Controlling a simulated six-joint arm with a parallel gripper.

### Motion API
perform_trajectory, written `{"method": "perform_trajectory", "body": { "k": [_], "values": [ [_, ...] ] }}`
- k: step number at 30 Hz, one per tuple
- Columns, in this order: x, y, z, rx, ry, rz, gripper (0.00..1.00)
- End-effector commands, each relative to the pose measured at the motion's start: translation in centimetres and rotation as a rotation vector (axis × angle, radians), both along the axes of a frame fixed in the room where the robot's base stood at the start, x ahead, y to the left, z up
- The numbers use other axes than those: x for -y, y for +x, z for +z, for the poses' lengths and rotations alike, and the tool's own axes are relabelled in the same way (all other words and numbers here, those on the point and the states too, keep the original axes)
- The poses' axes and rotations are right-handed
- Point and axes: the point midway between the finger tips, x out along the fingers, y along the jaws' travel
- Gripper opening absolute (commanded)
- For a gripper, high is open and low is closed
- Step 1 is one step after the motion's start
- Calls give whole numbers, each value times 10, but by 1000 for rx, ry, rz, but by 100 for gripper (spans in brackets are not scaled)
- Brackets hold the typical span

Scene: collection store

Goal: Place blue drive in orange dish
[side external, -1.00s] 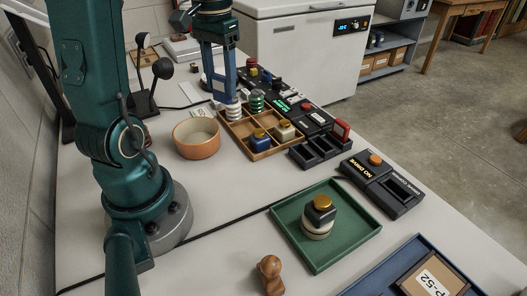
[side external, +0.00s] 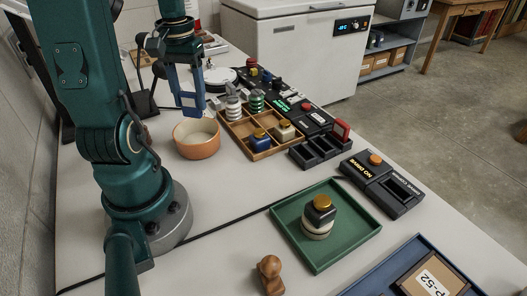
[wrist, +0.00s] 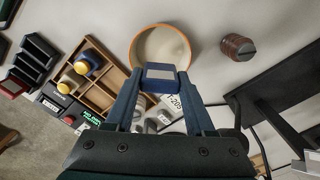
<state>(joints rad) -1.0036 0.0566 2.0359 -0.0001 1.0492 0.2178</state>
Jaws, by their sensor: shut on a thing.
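My gripper (side external: 190,108) is shut on the blue drive, a small blue block with a pale grey face (wrist: 160,77) in the wrist view. In the side external view the drive (side external: 191,101) hangs between the fingertips, partly hard to tell from the blue fingers. The orange dish (side external: 196,150) is a round, pale-lined bowl on the table, just below and in front of my gripper. In the wrist view the dish's rim (wrist: 133,48) shows beyond the drive, which overlaps its near edge in the picture. The dish looks empty where its inside shows.
A wooden compartment tray (side external: 262,156) with several knobbed pieces stands right of the dish. Black slotted units (side external: 318,150) lie beyond it. A green tray (side external: 345,252) holds a stacked piece. A red-brown cylinder (wrist: 238,45) stands beside the dish. Table in front of the dish is clear.

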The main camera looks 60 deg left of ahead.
Motion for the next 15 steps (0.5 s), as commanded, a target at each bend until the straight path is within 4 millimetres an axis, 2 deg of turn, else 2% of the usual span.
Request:
{"method": "perform_trajectory", "body": {
  "k": [9, 15],
  "values": [
    [1, 0, -37, -2, -4, 0, 0],
    [0, 0, -52, -1, -2, 0, 0]
  ]
}}
